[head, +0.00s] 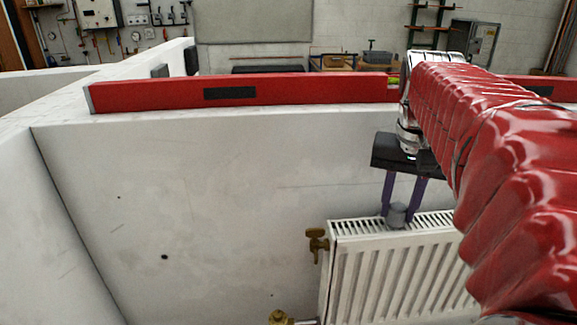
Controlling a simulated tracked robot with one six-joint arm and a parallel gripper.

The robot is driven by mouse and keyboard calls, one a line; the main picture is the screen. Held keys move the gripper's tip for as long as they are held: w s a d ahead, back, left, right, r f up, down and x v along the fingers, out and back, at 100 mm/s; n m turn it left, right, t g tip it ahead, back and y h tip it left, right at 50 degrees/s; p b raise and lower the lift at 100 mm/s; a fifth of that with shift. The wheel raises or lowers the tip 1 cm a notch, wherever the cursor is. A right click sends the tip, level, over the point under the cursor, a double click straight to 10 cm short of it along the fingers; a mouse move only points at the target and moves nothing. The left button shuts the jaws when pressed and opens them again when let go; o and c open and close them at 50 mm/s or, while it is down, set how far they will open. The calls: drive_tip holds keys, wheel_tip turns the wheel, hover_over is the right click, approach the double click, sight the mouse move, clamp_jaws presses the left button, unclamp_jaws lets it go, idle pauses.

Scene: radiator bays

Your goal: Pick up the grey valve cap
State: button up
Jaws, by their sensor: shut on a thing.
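The grey valve cap (397,215) is a small grey cylinder in the head view, right of centre, at the top edge of the white radiator (400,272). My gripper (401,208) points down from above with its purple fingers on either side of the cap, shut on it. The cap's lower end is at the radiator's top grille; I cannot tell whether it touches it. My red-sleeved arm hides the right part of the radiator.
A brass valve (317,241) sticks out at the radiator's upper left, and another brass fitting (279,318) is below. The white wall (200,200) stands behind, topped by a red level (250,92). The space left of the radiator is clear.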

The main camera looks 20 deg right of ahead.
sight(399, 207)
wheel_tip(399, 207, up, 9)
drive_tip(key=shift+r, duration=0.1)
idle(0.3)
drive_tip(key=shift+f, duration=0.2)
idle(0.4)
